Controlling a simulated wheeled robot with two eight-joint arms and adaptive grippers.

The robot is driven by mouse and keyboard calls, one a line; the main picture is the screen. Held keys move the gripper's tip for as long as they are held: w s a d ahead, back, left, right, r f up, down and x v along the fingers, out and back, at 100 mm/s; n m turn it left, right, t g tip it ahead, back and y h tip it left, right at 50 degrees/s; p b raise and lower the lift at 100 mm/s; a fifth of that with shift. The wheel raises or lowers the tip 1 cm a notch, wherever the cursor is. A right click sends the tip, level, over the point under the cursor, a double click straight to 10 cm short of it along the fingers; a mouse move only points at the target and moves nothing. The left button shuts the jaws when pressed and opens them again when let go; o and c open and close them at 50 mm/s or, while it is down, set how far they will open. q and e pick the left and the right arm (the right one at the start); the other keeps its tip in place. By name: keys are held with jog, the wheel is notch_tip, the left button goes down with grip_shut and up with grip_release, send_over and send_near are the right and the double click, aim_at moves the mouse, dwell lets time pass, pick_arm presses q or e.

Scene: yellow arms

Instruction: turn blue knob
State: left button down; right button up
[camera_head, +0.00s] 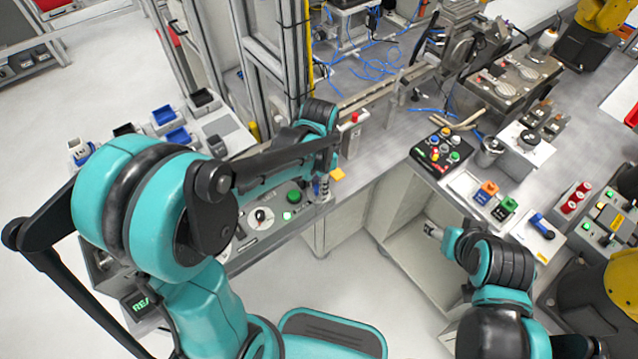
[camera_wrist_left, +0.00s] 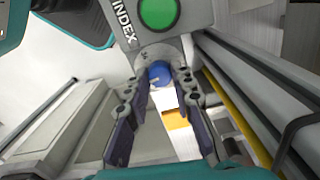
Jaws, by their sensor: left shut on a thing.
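The blue knob (camera_wrist_left: 160,73) is round and sits on the grey panel, below a large green button (camera_wrist_left: 158,12) and the word INDEX in the left wrist view. My left gripper (camera_wrist_left: 162,84) points at the panel with a fingertip on each side of the knob, shut on it. In the head view my left gripper (camera_head: 321,188) reaches down at the right end of the panel, and hides most of the knob there. My right gripper (camera_head: 433,230) hangs low in front of the right bench, away from the knob; its fingers are too small to read.
The green button (camera_head: 294,196) and a dial (camera_head: 260,217) are on the same panel to the left. A black button box (camera_head: 441,152) stands on the right bench. Floor between the benches is clear.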

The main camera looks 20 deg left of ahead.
pick_arm(q)
jog(key=n, duration=1)
jog(key=shift+n+p, duration=0.3)
jog(key=shift+p, duration=0.05)
dwell(0.4)
jog(key=c, duration=1.3)
grip_release()
